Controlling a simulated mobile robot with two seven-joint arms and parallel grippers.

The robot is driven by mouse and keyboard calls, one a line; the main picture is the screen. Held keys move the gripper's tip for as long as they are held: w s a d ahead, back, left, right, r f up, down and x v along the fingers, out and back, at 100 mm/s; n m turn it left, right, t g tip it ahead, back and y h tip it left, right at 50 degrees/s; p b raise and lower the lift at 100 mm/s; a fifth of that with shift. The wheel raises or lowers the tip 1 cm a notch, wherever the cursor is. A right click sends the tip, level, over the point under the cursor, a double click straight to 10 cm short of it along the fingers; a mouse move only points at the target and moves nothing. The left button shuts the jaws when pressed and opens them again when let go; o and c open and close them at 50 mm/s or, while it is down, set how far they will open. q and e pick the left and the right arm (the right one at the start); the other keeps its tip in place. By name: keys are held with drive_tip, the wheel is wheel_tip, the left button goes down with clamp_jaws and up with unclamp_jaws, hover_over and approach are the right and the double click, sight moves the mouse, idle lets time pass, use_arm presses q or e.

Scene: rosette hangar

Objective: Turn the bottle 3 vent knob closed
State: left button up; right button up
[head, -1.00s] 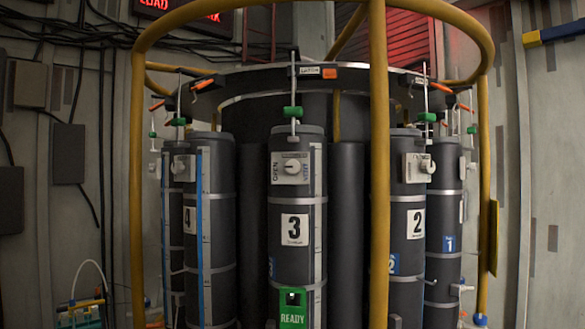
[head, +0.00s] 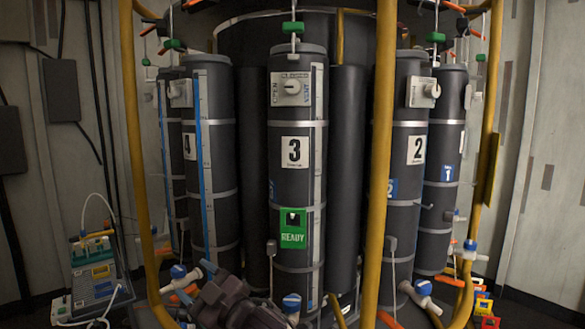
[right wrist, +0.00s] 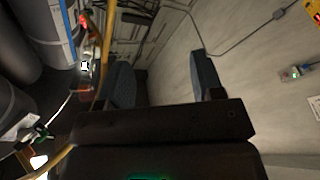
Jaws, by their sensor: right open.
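Bottle 3 (head: 296,208) is a dark upright cylinder with a white "3" label, in the middle of the head view. Its vent knob (head: 292,87) is a small pale knob on a white plate (head: 305,98) near the bottle's top. The plate has lettering on its left, top and right; "OPEN" runs up the left side. I cannot tell the knob's exact setting. My right gripper (head: 228,303) shows dark at the bottom of the head view, low and left of bottle 3, well below the knob. In the right wrist view my right gripper (right wrist: 162,78) is open and empty.
Bottle 4 (head: 205,188) and bottle 2 (head: 406,180) flank bottle 3, with similar knobs. A yellow post (head: 379,170) stands right of bottle 3, another (head: 134,150) at far left. A green "READY" tag (head: 293,228) hangs on bottle 3. A cased device (head: 97,275) stands lower left.

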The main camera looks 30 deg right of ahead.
drive_tip(key=s+a+r+n+g+y+b, duration=0.1)
drive_tip(key=a+r+n+g+y, duration=0.35)
drive_tip(key=r+n, duration=0.65)
drive_tip(key=s+a+r+n+g+y, duration=0.1)
drive_tip(key=a+r+n+y, duration=0.65)
drive_tip(key=r, duration=0.65)
drive_tip(key=s+a+r+n+g+h+b, duration=0.15)
drive_tip(key=s+r+n+g, duration=0.4)
drive_tip(key=n, duration=0.75)
drive_tip(key=s+a+r+n+g+h, duration=0.2)
drive_tip(key=s+r+n+g, duration=0.4)
drive_tip(key=n, duration=0.8)
drive_tip(key=n+t+h, duration=0.7)
drive_tip(key=t+h, duration=0.1)
drive_tip(key=h, duration=1.7)
approach(293, 85)
drive_tip(key=b+x, duration=0.1)
drive_tip(key=x, duration=0.8)
drive_tip(key=shift+w+d+f, duration=0.1)
drive_tip(key=shift+w+d, duration=0.1)
drive_tip(key=shift+w, duration=0.05)
use_arm(q)
drive_tip(key=f, duration=0.1)
drive_tip(key=w+d+f, duration=0.1)
drive_tip(key=f, duration=0.1)
drive_tip(key=shift+w+d+f, duration=0.15)
drive_tip(key=shift+w+f, duration=0.05)
drive_tip(key=shift+f, duration=0.1)
